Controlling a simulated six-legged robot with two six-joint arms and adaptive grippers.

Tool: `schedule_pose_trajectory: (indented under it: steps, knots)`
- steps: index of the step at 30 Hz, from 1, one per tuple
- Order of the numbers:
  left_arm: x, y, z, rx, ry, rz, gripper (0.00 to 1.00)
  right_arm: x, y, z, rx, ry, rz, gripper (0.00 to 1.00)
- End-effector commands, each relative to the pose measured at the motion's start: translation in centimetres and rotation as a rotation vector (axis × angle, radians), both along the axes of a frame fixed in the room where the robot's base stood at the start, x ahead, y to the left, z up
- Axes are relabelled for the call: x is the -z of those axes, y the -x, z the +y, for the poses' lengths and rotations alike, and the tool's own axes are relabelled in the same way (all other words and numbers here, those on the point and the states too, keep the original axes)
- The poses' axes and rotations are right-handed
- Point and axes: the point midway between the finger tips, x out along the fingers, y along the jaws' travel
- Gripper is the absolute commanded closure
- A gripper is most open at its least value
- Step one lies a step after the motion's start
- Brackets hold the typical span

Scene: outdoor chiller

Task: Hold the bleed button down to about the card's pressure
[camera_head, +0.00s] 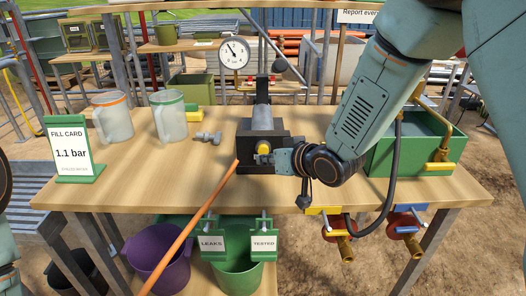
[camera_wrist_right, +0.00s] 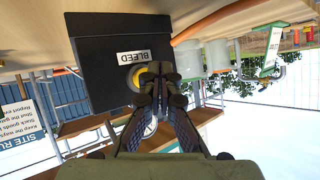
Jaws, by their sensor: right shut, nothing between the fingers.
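The black bleed block (camera_head: 283,131) stands on the wooden table, with a yellow button (camera_head: 263,147) on its front. In the right wrist view, upside down, the block (camera_wrist_right: 90,75) bears a BLEED label and the yellow button (camera_wrist_right: 134,84) is partly behind my fingertips. My right gripper (camera_head: 264,158) is shut and empty, its tips at the button; I cannot tell whether they press it. The fill card (camera_head: 72,152) reads 1.1 bar. The round gauge (camera_head: 234,54) stands behind the block; its needle points up and left, its numbers too small to read. My left gripper is out of view.
Two clear jugs, orange-rimmed (camera_head: 112,117) and green-rimmed (camera_head: 168,115), stand left of the block beside a small metal fitting (camera_head: 208,137). An orange hose (camera_head: 196,218) runs down past the table's front edge. A green tank (camera_head: 408,150) stands right; bins (camera_head: 158,246) sit below.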

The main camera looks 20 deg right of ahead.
Motion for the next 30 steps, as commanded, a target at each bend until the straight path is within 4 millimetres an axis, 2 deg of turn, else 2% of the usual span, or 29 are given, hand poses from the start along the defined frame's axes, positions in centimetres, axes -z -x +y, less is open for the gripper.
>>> schedule_pose_trajectory:
  steps: [30]
  knots:
    - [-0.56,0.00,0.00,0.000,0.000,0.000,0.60,-0.02,-0.86,-0.20,0.000,0.000,0.000,1.00]
